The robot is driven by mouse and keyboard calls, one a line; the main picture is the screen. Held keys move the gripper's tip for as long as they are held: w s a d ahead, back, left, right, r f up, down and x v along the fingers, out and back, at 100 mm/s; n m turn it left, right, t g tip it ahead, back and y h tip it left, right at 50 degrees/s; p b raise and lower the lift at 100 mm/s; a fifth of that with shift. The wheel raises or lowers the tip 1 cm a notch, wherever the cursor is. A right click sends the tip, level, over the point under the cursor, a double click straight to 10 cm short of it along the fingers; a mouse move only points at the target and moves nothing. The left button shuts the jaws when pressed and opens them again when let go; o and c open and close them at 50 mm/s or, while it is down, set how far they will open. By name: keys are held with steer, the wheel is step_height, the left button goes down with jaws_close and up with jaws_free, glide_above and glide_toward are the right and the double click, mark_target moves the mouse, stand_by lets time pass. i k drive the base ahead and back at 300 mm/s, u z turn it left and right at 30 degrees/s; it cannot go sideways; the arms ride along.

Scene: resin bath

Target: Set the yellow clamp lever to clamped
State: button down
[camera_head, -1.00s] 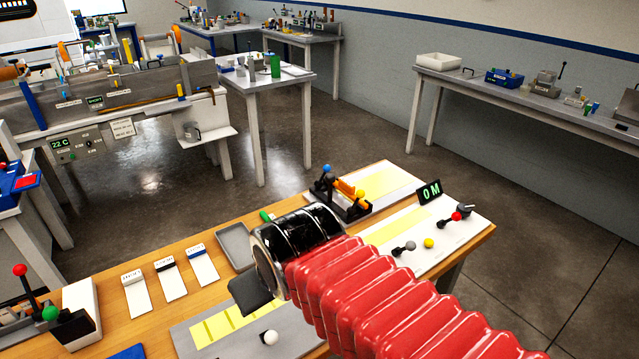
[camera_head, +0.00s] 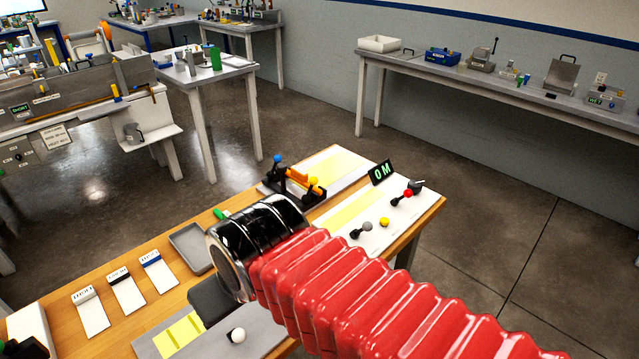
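A small black fixture (camera_head: 288,192) stands at the far end of the wooden bench, with a blue knob (camera_head: 277,158), an orange body and a yellow ball knob (camera_head: 314,181). The yellow knob looks like the end of the yellow clamp lever; its exact setting is too small to tell. Another yellow ball (camera_head: 384,222) sits on the white panel to the right. My arm, in red bellows with a black wrist, reaches in from the lower right and ends left of and nearer than the fixture. A dark block shows below the wrist.
The white panel (camera_head: 352,218) carries a grey-knobbed lever (camera_head: 367,227), a red-knobbed lever (camera_head: 408,193) and a "0 M" display (camera_head: 381,173). A grey tray (camera_head: 187,250) and several labelled cards lie left of my wrist. Open floor surrounds the bench.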

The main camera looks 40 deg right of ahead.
mark_target(314, 181)
steer(key=z, duration=0.3)
steer(key=k, duration=1.6)
steer(key=u, duration=0.75)
steer(key=i, duration=1)
